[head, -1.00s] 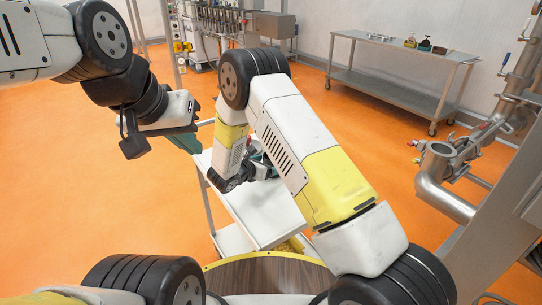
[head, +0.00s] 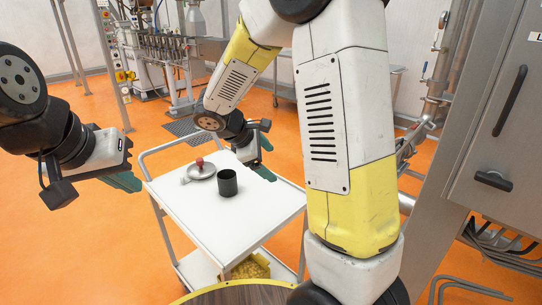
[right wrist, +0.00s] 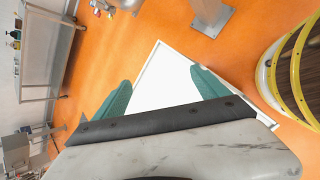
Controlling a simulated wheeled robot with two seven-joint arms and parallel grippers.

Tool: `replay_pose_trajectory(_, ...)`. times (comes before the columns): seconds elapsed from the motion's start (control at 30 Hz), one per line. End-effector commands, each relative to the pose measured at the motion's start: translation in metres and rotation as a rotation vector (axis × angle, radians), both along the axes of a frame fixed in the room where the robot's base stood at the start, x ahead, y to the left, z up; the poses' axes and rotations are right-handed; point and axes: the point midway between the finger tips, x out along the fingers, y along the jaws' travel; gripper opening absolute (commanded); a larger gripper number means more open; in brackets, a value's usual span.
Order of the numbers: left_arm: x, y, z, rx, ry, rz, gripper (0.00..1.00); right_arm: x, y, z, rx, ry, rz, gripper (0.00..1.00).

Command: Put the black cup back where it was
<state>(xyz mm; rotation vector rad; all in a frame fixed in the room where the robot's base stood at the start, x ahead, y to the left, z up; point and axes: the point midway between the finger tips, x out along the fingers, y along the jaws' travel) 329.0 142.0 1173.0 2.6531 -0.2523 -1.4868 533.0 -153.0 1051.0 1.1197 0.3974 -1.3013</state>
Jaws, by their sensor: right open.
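The black cup (head: 228,184) stands upright on the white top of a cart (head: 215,222), right of a metal lidded dish with a red knob (head: 201,170). In the head view, my right gripper (head: 266,173) is to the right of the cup and apart from it. In the right wrist view, its teal fingers (right wrist: 160,92) are spread with only the bare cart top between them; the cup is not seen there. My left gripper (head: 126,181) hangs left of the cart, away from the cup; its finger opening is unclear.
The cart's front and right top are clear. A push handle (head: 170,147) rises at its left back. Yellow items (head: 250,268) sit on its lower shelf. A round wooden top (head: 240,294) is in front. A steel cabinet (head: 497,130) stands at the right.

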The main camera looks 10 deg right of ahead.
Motion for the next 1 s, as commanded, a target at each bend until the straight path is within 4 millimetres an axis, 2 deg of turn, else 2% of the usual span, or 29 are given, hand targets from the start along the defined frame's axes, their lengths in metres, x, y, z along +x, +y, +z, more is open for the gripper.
replay_pose_trajectory(0.03, 0.000, 0.000, 0.000, 0.000, 0.000, 0.000, 0.00, -0.019, -0.011, 0.016, 0.089, -0.036, -0.091, 0.84)
replay_pose_trajectory(0.2, 0.000, 0.000, 0.000, 0.000, 0.000, 0.000, 0.00, -0.081, -0.023, 0.049, 0.384, -0.137, -0.375, 0.84)
replay_pose_trajectory(0.4, 0.000, 0.000, 0.000, 0.000, 0.000, 0.000, 0.00, -0.146, -0.017, 0.082, 0.741, -0.271, -0.679, 0.84)
replay_pose_trajectory(0.5, 0.000, 0.000, 0.000, 0.000, 0.000, 0.000, 0.00, -0.170, -0.008, 0.097, 0.908, -0.335, -0.806, 0.84)
replay_pose_trajectory(0.7, 0.000, 0.000, 0.000, 0.000, 0.000, 0.000, 0.00, -0.198, 0.006, 0.116, 1.139, -0.421, -0.959, 0.84)
replay_pose_trajectory(1.0, 0.000, 0.000, 0.000, 0.000, 0.000, 0.000, 0.00, -0.205, 0.011, 0.121, 1.204, -0.439, -1.000, 0.84)
